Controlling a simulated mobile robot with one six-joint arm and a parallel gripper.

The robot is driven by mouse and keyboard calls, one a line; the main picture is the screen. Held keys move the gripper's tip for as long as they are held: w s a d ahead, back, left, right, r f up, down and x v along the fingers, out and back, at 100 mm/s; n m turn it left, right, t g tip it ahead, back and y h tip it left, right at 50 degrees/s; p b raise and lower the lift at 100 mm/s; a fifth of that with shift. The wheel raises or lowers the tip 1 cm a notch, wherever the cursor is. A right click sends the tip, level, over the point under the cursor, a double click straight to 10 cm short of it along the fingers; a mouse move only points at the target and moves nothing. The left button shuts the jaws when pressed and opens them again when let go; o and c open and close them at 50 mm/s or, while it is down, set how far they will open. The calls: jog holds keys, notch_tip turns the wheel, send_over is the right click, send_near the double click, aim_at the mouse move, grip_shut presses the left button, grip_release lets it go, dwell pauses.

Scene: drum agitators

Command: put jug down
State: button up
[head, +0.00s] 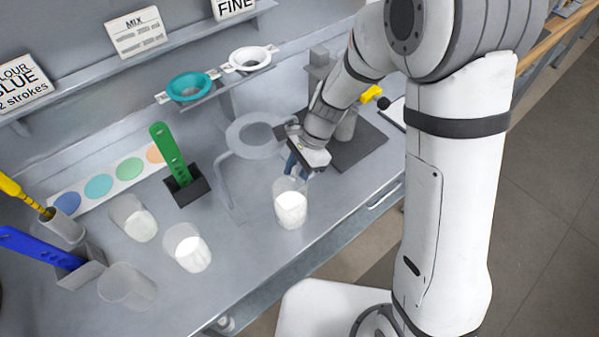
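A clear jug (290,208) with white contents is upright over the grey bench (245,262), near its front edge. My gripper (296,168) points down at the far side of the jug's rim, with its blue fingers at the jug. It looks shut on the jug, though the arm and the jug partly hide the grip. I cannot tell whether the jug's base touches the bench or hangs just above it.
Similar jugs stand to the left: one (132,220), one with white contents (187,248) and one in front (128,287). A green tool (170,152) stands in a black holder. Bench between the jugs is clear.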

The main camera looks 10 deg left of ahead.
jog(key=v, duration=1.2)
jog(key=shift+b, duration=0.4)
jog(key=s+d+r+n+t+h, duration=0.1)
jog(key=s+d+r+n+t, duration=0.2)
jog(key=d, duration=0.7)
jog(key=s+d+r+n+t+h, duration=0.2)
jog(key=s+d+r+n+t, duration=0.1)
jog(key=s+d+n, duration=0.4)
jog(key=s+d+r, duration=0.1)
jog(key=s+d, duration=0.2)
jog(key=d, duration=0.1)
jog(key=shift+r+h, duration=0.2)
jog(key=shift+h, duration=0.1)
jog(key=shift+o, duration=0.3)
